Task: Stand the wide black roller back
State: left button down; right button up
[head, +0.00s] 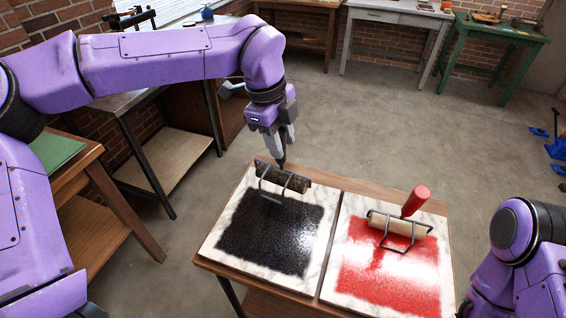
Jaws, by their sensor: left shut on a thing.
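The wide black roller (294,182) is at the back of the left marble slab (218,238), behind a square patch of black ink (272,235). Its dark wire frame shows in front of the roller. My left gripper (282,158) points down from above and is shut on the roller's handle, which is mostly hidden by the fingers. I cannot tell whether the roller touches the slab. My right arm shows at the lower right, but its gripper is out of view.
To the right, a second marble slab (345,205) carries red ink and a red-handled roller (399,224). Both slabs lie on a wooden table (240,273). A grey table (400,14) and a green table (497,28) stand at the back. Open concrete floor lies between.

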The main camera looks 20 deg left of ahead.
aim_at(283, 162)
pick_arm(q)
jog(key=shift+w+d+f+n, duration=0.15)
jog(key=shift+d+f+n, duration=0.35)
jog(key=shift+f, duration=0.25)
jog(key=shift+a+f+b, duration=0.1)
jog(key=shift+f+b, duration=0.2)
jog(key=shift+b, duration=0.15)
jog(key=shift+a+f+b, duration=0.15)
jog(key=shift+f+b, duration=1.5)
jog(key=shift+f, duration=0.5)
pick_arm(e)
jog(key=shift+d+f, duration=0.2)
jog(key=shift+f, duration=2.55)
pick_arm(q)
jog(key=shift+c, duration=1.2)
grip_release()
jog(key=shift+f, duration=0.1)
jog(key=shift+s+p+v, duration=0.15)
jog(key=shift+p+v, duration=1.3)
jog(key=shift+v, duration=0.85)
jog(key=shift+s+p+v, duration=0.1)
jog(key=shift+p+v, duration=1.3)
jog(key=shift+v, duration=0.9)
pick_arm(e)
notch_tip(283, 162, up, 6)
jog(key=shift+f, duration=0.1)
